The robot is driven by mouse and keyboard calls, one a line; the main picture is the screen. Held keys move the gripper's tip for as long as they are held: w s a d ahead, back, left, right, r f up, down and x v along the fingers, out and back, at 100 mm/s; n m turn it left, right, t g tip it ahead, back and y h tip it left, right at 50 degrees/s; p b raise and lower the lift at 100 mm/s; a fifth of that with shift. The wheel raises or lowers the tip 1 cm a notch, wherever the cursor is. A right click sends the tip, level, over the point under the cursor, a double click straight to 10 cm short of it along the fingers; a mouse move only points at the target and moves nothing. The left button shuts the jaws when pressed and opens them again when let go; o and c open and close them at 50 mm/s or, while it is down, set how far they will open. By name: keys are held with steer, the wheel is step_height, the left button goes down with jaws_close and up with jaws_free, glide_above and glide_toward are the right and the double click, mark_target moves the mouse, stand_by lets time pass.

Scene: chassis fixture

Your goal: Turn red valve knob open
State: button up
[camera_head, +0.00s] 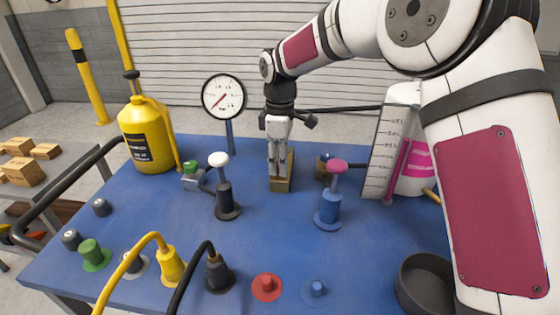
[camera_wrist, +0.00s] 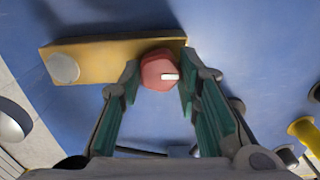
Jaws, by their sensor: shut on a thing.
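The red valve knob (camera_wrist: 157,66) is a rounded, faceted cap with a white mark on its right side in the wrist view. It sits at one end of a brass block (camera_wrist: 100,50), which also shows in the head view (camera_head: 281,185) on the blue table. A round grey disc is at the block's other end. My gripper (camera_head: 279,170) points down over the block, its fingers closed around the knob. In the wrist view my gripper (camera_wrist: 159,80) has a green-padded finger on each side of the knob. In the head view the fingers hide the knob.
On the blue table (camera_head: 265,225), a white-topped black post (camera_head: 225,195) stands left and a pink-topped blue post (camera_head: 330,200) right. A gauge (camera_head: 223,97) and yellow bottle (camera_head: 146,135) stand behind left; a graduated panel (camera_head: 385,155) stands right. Cables and a dark bowl (camera_head: 424,282) are in front.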

steer(key=shift+n, duration=0.4)
steer(key=o, duration=1.1)
steer(key=shift+o, duration=0.2)
steer(key=shift+r, duration=0.1)
step_height(320, 180, up, 12)
